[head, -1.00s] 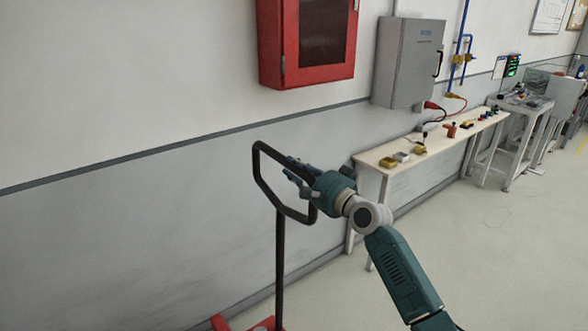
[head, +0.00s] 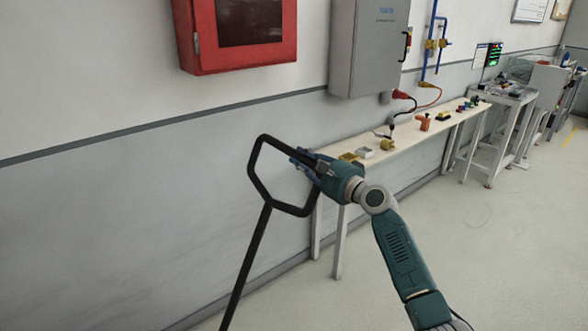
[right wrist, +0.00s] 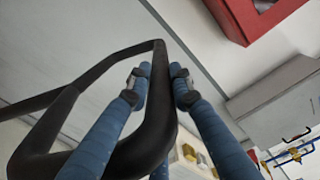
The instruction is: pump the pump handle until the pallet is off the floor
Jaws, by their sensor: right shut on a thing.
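The pump handle (head: 247,265) is a black bar with a many-sided loop at its top. It leans, with its top to the right of its lower end in the head view. My right gripper (head: 306,162) is at the right side of the loop and is shut on it. In the right wrist view the blue fingers (right wrist: 160,77) lie on both sides of the black loop bar (right wrist: 160,118). The pallet and the handle's foot are out of view. My left gripper is not in view.
A narrow bench (head: 405,147) with small parts stands along the wall behind my right gripper. A red cabinet (head: 243,66) and a grey box (head: 368,45) hang above on the wall. The floor (head: 470,265) to the right is clear.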

